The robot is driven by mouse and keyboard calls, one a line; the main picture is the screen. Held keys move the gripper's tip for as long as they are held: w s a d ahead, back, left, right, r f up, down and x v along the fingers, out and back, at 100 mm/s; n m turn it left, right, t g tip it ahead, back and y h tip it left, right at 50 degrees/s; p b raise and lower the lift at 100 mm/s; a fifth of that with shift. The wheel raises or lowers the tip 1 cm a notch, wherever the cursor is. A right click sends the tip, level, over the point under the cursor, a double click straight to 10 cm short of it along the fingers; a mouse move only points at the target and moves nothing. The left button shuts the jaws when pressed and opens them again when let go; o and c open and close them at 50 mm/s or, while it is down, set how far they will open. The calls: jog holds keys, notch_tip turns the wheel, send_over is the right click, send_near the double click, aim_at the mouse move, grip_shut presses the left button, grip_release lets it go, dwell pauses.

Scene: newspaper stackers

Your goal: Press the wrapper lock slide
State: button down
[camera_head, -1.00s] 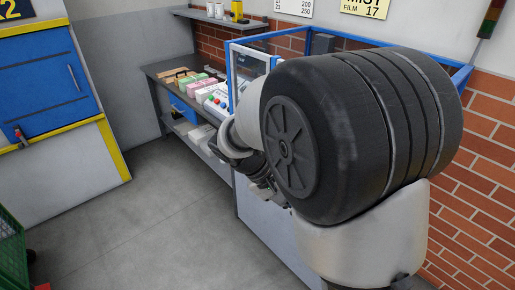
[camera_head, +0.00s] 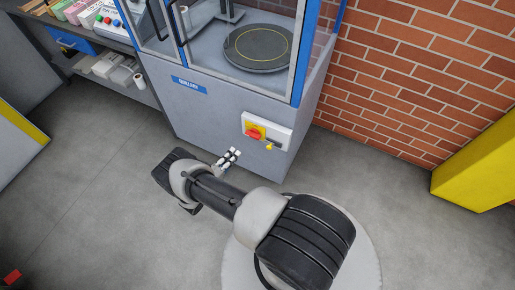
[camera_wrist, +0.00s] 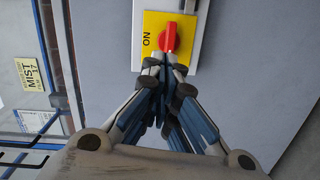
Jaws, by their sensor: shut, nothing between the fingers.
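A white panel (camera_head: 281,131) is on the lower front of the grey wrapper cabinet. It bears a yellow plate with a red rotary switch (camera_head: 253,133), and to its right a dark slot with a small yellow knob (camera_head: 269,147), which looks like the lock slide. My gripper (camera_head: 235,152) is in front of the cabinet, lower left of the switch in the picture. In the wrist view my gripper (camera_wrist: 164,68) is shut and empty, its tips overlapping the lower edge of the red switch (camera_wrist: 169,37), marked ON. Contact cannot be told. The slide is mostly out of the wrist view.
The cabinet has a blue-framed glazed upper part with a round black turntable (camera_head: 258,47). A bench with a button box (camera_head: 117,20) stands left. A brick wall (camera_head: 390,80) and a yellow block (camera_head: 480,155) are right.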

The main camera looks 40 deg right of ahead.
jog(key=s+f+t, duration=0.1)
jog(key=f, duration=0.1)
jog(key=s+f+t, duration=0.1)
jog(key=f, duration=0.1)
jog(key=shift+s+n, duration=0.2)
jog(key=shift+n, duration=0.2)
jog(key=d+f+b, duration=0.1)
jog(key=d+b, duration=0.1)
jog(key=d, duration=0.9)
jog(key=shift+d, duration=0.35)
